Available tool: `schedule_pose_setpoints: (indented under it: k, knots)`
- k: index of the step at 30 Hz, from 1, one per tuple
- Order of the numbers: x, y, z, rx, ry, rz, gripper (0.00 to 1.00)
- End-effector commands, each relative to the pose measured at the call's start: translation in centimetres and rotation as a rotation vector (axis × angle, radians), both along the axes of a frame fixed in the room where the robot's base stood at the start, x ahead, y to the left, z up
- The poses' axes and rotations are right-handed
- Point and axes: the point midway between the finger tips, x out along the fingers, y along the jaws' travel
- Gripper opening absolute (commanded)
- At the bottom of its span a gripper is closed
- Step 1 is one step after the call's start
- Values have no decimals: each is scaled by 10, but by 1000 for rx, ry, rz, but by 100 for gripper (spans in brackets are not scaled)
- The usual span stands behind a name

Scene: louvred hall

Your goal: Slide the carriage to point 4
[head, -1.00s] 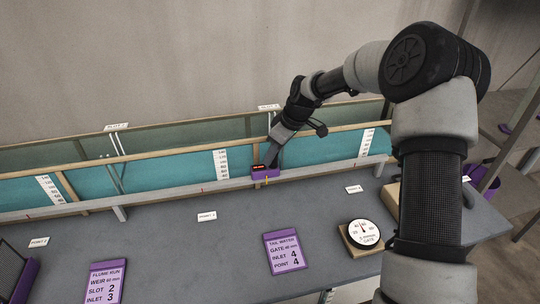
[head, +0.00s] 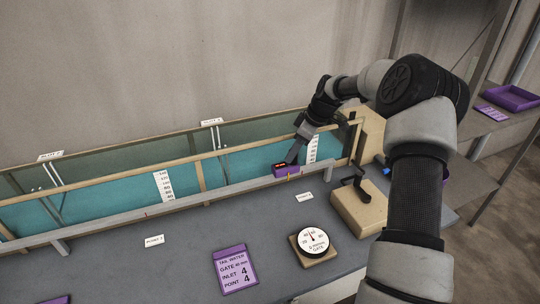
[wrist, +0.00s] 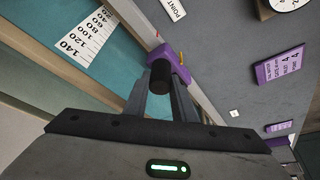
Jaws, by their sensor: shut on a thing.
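The purple carriage (head: 286,171), with a small red display and a yellow pointer, sits on the grey rail (head: 190,199) along the flume's front. My gripper (head: 294,158) is shut on its dark knob, which shows between the fingers in the wrist view (wrist: 160,76); the purple body (wrist: 170,52) is just beyond. A white point label (head: 304,196) lies on the bench slightly right of the carriage; its number is too small to read. Another point label (head: 154,241) is farther left. A purple card (head: 234,270) reads tail water, gate 40 mm, inlet 4, point 4.
The flume (head: 110,190) with teal water runs behind the rail, with white scales on its glass. A round gate dial (head: 312,239) and a wooden block with a black crank (head: 359,211) stand on the bench at right. The rail continues a little right of the carriage.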

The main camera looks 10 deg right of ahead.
Motion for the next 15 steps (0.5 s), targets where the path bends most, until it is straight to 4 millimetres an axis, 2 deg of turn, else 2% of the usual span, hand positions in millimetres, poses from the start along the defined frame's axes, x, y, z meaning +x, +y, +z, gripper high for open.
schedule_pose_setpoints:
  k: [1,6,10,15]
  knots:
    - [2,-15,0,-2,0,-6,0]
    - [4,-43,0,-3,0,-4,0]
    - [5,-55,0,-4,0,-3,0]
    - [5,-61,0,-3,1,-1,0]
